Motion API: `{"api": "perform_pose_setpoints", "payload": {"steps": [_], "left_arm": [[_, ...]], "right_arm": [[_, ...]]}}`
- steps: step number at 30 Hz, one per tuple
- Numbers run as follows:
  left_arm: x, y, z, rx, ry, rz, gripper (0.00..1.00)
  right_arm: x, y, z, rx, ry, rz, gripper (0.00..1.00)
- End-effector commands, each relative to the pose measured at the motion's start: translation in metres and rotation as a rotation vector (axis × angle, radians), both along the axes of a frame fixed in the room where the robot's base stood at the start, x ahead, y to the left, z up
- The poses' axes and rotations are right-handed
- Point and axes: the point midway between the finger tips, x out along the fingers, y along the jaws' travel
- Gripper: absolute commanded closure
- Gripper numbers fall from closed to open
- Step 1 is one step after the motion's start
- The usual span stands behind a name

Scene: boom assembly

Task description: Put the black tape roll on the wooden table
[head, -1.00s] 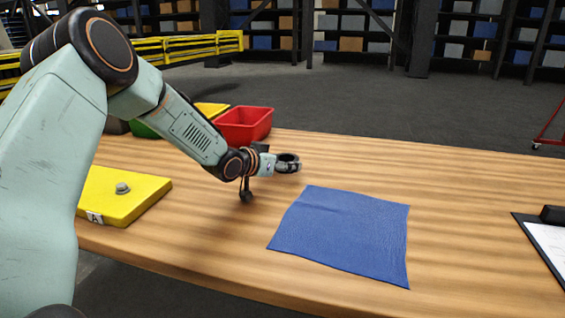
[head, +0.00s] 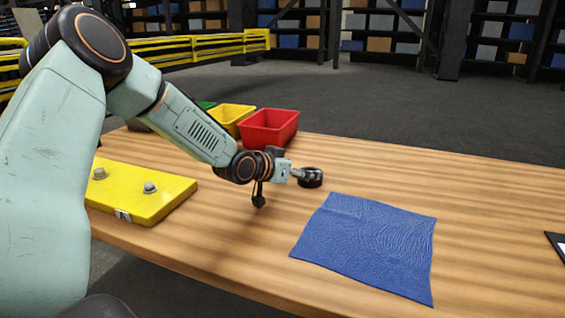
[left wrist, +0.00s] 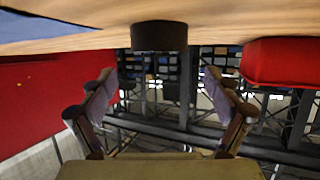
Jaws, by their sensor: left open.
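The black tape roll (head: 311,178) lies flat on the wooden table (head: 480,200), between the red bin and the blue cloth. My left gripper (head: 298,173) reaches in from the left, low over the table, just left of the roll. In the left wrist view the roll (left wrist: 159,37) sits against the table surface, which fills the top of the picture. The two fingers of my left gripper (left wrist: 160,103) are spread wide there with nothing between them, and the roll is beyond their tips. My right gripper is in neither view.
A blue cloth (head: 370,245) lies right of the roll. Red (head: 270,128) and yellow (head: 232,117) bins stand behind the arm. A yellow plate (head: 150,205) with bolts lies at left. A dark-edged clipboard (head: 556,243) shows at the right edge.

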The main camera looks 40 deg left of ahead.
Motion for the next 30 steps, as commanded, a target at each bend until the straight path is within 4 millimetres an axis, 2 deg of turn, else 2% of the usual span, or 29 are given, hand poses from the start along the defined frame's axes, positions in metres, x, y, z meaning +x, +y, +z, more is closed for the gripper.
{"api": "perform_pose_setpoints", "payload": {"steps": [1, 12, 21, 30], "left_arm": [[-0.007, 0.002, 0.008, -0.006, -0.003, 0.005, 0.11], [-0.048, 0.005, 0.028, -0.007, -0.006, 0.001, 0.11], [-0.067, 0.009, 0.035, -0.001, -0.006, 0.002, 0.11], [-0.074, 0.009, 0.036, 0.003, -0.007, -0.001, 0.11]], "right_arm": [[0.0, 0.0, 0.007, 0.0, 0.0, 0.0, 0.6], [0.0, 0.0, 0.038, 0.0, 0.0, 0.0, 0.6], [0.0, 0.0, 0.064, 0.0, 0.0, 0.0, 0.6], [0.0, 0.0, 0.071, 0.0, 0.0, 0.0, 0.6]]}}
